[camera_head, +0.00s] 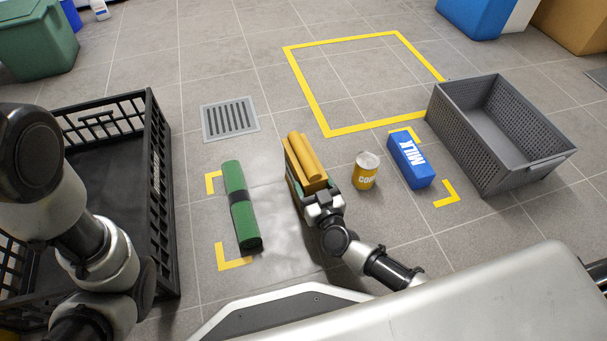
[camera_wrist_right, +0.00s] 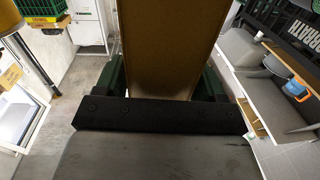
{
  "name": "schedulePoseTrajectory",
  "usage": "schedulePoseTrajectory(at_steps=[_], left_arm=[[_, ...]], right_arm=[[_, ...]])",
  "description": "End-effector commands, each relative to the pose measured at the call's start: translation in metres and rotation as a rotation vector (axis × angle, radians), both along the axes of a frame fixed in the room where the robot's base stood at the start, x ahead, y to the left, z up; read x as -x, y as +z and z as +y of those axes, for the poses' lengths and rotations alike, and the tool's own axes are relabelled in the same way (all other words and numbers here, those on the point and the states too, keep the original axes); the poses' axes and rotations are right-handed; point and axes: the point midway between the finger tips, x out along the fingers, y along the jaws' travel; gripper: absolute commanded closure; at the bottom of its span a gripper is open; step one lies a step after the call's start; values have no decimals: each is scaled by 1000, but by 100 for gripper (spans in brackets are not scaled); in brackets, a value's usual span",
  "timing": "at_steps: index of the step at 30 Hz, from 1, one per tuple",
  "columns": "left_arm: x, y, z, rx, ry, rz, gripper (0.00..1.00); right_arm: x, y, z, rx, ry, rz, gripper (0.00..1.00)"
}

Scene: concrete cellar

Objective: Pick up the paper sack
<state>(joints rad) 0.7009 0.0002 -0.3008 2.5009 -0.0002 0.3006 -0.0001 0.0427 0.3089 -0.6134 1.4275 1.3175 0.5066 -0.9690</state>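The paper sack (camera_head: 307,158) is a tan-brown, upright block with a rounded, roll-like top, in the middle of the head view. My right gripper (camera_head: 303,186) is at its near side, with dark green fingers along its sides. In the right wrist view the sack's brown face (camera_wrist_right: 170,50) fills the space between the two fingers (camera_wrist_right: 163,82), so the gripper looks shut on it. I cannot tell whether the sack's base touches the floor. My left arm shows at the left edge; its gripper is out of view.
A green roll (camera_head: 240,205) lies left of the sack. A black crate (camera_head: 158,190) is at left, a grey basket (camera_head: 462,140) at right. The yellow-taped floor square (camera_head: 362,80) behind is empty.

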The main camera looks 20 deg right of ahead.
Motion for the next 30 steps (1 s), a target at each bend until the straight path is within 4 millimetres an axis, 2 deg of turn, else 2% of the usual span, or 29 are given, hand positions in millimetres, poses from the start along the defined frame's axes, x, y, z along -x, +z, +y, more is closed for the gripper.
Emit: schedulePoseTrajectory(at_steps=[1,6,8,17,20,30], left_arm=[[0,0,0,0,0,0,57],[0,0,0,0,0,0,57],[0,0,0,0,0,0,57],[0,6,0,0,0,1,57],[0,18,0,0,0,2,57],[-1,74,0,0,1,2,57]], right_arm=[[0,0,0,0,0,0,38],[0,0,0,0,0,0,64],[-1,2,0,0,-1,-4,71],[-1,8,0,-1,-1,-4,71],[-1,20,0,-2,-2,-4,71],[-1,79,0,-2,-2,-4,71]])
